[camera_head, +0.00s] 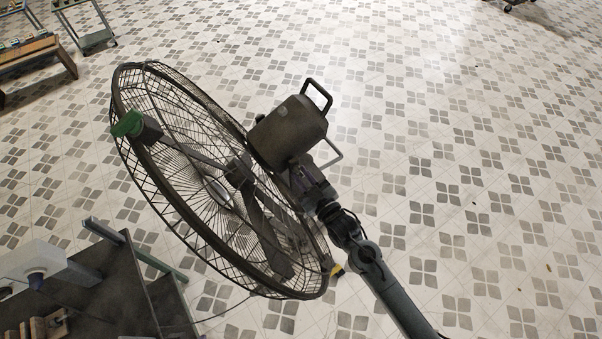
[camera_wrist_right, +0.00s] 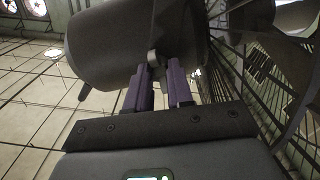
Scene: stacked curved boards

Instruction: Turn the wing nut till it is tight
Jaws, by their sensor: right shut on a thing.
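A large caged fan (camera_head: 220,180) stands tilted in the middle of the head view, with a dark motor housing (camera_head: 290,130) behind its cage. My right gripper (camera_head: 300,172) is at the underside of the housing. In the right wrist view, the purple fingers of my right gripper (camera_wrist_right: 158,70) are shut on a small grey tab (camera_wrist_right: 155,58) below the housing (camera_wrist_right: 120,45). The tab appears to be the wing nut; the fingers hide most of it, so its tightness cannot be told. My left gripper is not in view.
The wire cage (camera_wrist_right: 235,75) runs close along the right side of my right gripper. A dark workbench (camera_head: 85,290) with several items is at lower left. A wooden bench (camera_head: 35,50) and a cart (camera_head: 95,38) stand at upper left.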

